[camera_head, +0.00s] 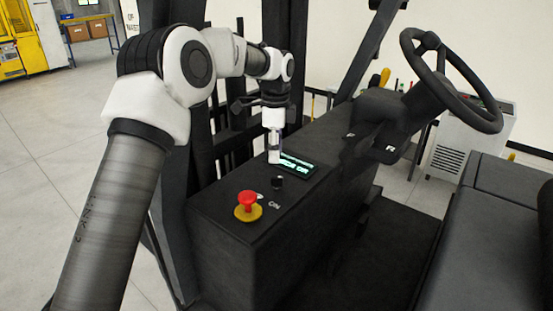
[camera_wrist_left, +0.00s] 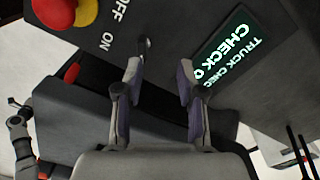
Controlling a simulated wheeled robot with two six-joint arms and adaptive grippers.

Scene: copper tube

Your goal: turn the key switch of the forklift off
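The key switch (camera_head: 278,182) is a small black knob on the dark console, beside the white ON label. In the left wrist view the key switch (camera_wrist_left: 143,45) shows just beyond the left fingertip, near the OFF and ON lettering. My left gripper (camera_head: 274,154) points down over the console, just behind the key switch and beside the lit display. In the wrist view my left gripper (camera_wrist_left: 160,72) has its fingers apart with nothing between them. What looks like part of my right arm shows small at that view's left edge; its fingers are too small to read.
A red emergency button (camera_head: 247,202) on a yellow base stands in front of the switch. The green-lit display (camera_head: 298,165) lies behind it. The steering wheel (camera_head: 440,85) and black seat (camera_head: 480,235) are to the right. Dark mast bars stand behind my left arm.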

